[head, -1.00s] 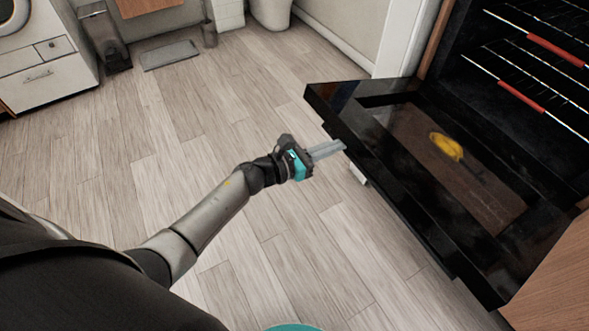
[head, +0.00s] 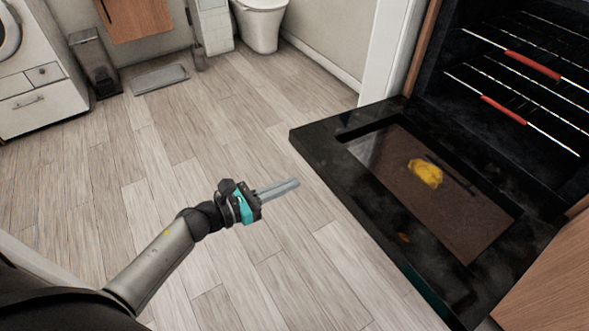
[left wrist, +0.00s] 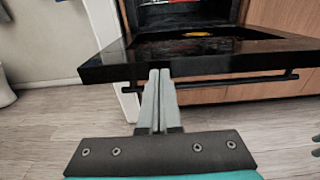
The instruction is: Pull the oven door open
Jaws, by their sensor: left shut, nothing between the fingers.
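The black oven door (head: 345,185) is folded down and lies about flat in front of the open oven (head: 470,95), with a glass window in it. In the left wrist view the door's front edge (left wrist: 105,68) stands ahead, with a dark bar handle (left wrist: 250,79) under it. My left gripper (head: 297,183) is shut and empty. It is over the floor, to the left of the door's edge and apart from it in the head view. In the left wrist view its fingertips (left wrist: 158,72) overlap the handle's line. My right gripper does not show clearly.
Racks with red front strips (head: 533,64) are inside the oven. A yellow spot (head: 425,172) shows on the door window. Wooden cabinet fronts (head: 550,280) stand at the right. A bin (head: 95,62) and a toilet (head: 260,22) stand at the back. The wood floor at left is clear.

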